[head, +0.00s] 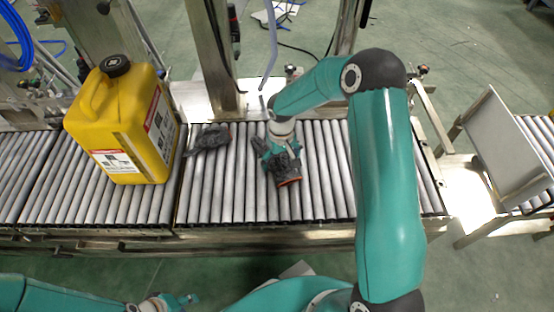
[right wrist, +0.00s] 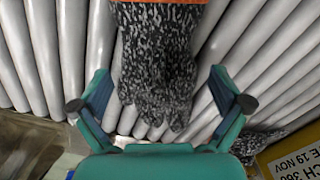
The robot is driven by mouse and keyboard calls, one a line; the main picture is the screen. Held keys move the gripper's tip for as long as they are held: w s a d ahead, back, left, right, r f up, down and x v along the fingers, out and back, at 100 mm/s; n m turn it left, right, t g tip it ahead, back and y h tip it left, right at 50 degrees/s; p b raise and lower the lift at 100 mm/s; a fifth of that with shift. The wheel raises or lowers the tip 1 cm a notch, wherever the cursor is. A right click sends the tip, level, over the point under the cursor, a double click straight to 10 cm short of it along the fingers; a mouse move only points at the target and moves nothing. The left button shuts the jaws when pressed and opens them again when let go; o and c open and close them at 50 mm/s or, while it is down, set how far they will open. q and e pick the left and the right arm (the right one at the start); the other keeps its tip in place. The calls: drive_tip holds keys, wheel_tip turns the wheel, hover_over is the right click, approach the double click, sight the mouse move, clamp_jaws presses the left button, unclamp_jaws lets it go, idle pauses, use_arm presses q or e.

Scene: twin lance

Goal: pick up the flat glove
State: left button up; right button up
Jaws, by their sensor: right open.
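A dark grey speckled glove (head: 288,168) with an orange cuff lies spread out on the conveyor rollers. In the right wrist view this glove (right wrist: 158,65) has its cuff at the top and its fingers pointing down the picture. My right gripper (head: 275,150) is over its finger end, open, with one finger on each side of the glove and apart from it. A second dark glove (head: 208,138) lies on the rollers to the left and looks more bunched up. Part of it shows at the lower right of the wrist view (right wrist: 258,140). My left gripper (head: 175,302) is at the bottom edge, away from the conveyor; its jaws are unclear.
A yellow jerrycan (head: 125,122) with a black cap stands on the conveyor (head: 230,195) at the left. A metal post (head: 212,60) rises behind the rollers. A tilted metal plate (head: 508,140) is at the right. Rollers between the jerrycan and the orange-cuffed glove's near end are clear.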

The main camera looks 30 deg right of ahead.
drive_tip(key=shift+f, duration=0.65)
drive_tip(key=shift+r, duration=0.1)
drive_tip(key=shift+c, duration=0.2)
drive_tip(key=c, duration=0.7)
drive_tip(key=shift+r, duration=0.1)
